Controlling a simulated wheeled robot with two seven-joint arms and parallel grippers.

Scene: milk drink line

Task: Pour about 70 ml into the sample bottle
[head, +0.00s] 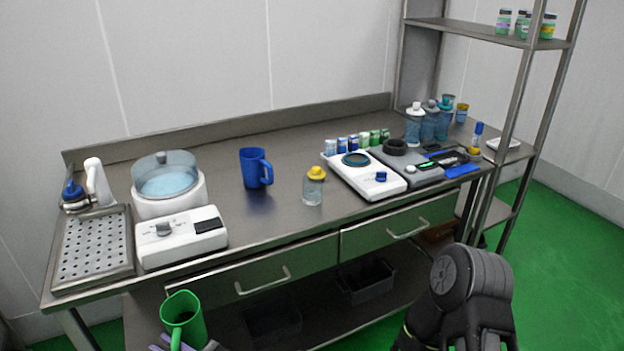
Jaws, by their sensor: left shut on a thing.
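My left gripper (176,346) is at the bottom left edge of the head view, shut on a green jug (187,322). Only a little of this gripper shows. The jug is held roughly upright in front of the table, and I cannot tell how much is in it. A small clear bottle (313,190) with a yellow top, which looks like the sample bottle, stands upright on the steel table (270,215), well away from the jug. My right arm shows at the bottom right, but its gripper is not clearly visible.
A blue jug (254,168) stands left of the bottle. A white scale (380,185) is to its right, with small cartons behind. A lidded white machine (168,185), control box (180,238) and perforated drain tray (95,245) fill the left. A shelf rack (525,90) stands right.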

